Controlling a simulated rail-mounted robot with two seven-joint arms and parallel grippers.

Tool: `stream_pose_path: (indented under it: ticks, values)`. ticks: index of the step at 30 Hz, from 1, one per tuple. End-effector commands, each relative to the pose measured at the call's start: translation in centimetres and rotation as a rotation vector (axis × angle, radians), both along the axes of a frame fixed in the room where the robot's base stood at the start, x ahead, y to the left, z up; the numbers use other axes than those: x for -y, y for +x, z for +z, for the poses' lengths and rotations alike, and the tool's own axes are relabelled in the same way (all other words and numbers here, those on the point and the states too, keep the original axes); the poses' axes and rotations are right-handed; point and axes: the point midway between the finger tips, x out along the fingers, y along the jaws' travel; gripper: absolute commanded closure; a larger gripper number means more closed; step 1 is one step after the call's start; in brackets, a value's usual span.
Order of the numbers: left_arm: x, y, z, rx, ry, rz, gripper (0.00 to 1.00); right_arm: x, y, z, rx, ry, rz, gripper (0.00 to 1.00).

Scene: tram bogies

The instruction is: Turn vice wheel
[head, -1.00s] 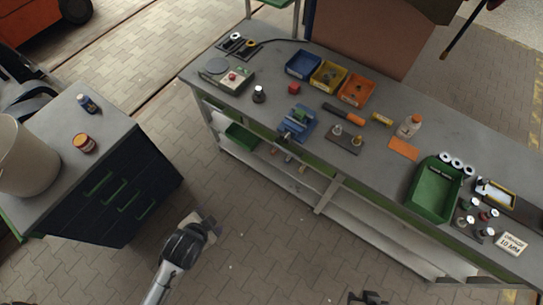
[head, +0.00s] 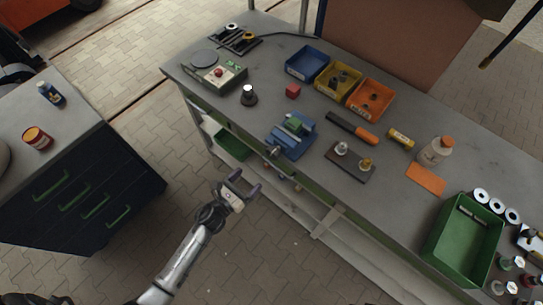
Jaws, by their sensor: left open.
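The blue vice (head: 292,136) is fixed at the near edge of the workbench (head: 235,115) in the head view. A small green part sits at its jaws. Its wheel or handle (head: 273,151) shows small at the front of the vice, over the bench edge; its exact shape is hard to tell. My left gripper (head: 246,183) is open and empty. It is over the floor in front of the bench, below and left of the vice in the picture, apart from the wheel. My right gripper is not clearly in view.
Blue (head: 307,64), yellow (head: 338,79) and orange (head: 370,98) bins stand behind the vice. A dark drawer cabinet (head: 85,190) stands left. Floor between is clear.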

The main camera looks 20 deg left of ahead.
Motion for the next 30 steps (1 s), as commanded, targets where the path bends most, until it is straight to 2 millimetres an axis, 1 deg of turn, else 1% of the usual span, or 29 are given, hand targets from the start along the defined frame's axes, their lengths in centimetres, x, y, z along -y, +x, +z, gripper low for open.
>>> stream_pose_path:
  ticks: [3, 12, 18, 24, 30]
  values:
    - [0.7, 1.9, 0.3, 0.006, 0.002, -0.003, 0.19, 0.0, 0.0, 0.4, 0.002, 0.0, 0.0, 0.57]
    - [2.4, 7.2, 0.3, 0.003, -0.001, -0.001, 0.19, 0.0, 0.2, 1.0, 0.008, 0.001, -0.001, 0.57]
    - [3.3, 10.0, 0.2, 0.003, -0.002, -0.001, 0.19, 0.0, 0.3, 1.1, 0.009, 0.001, -0.001, 0.57]
    - [3.8, 11.6, 0.1, 0.002, -0.002, 0.0, 0.19, 0.0, 0.3, 1.1, 0.009, 0.001, -0.002, 0.57]
    - [4.0, 12.2, 0.1, 0.001, -0.001, 0.0, 0.19, 0.0, 0.3, 1.1, 0.009, 0.001, -0.002, 0.57]
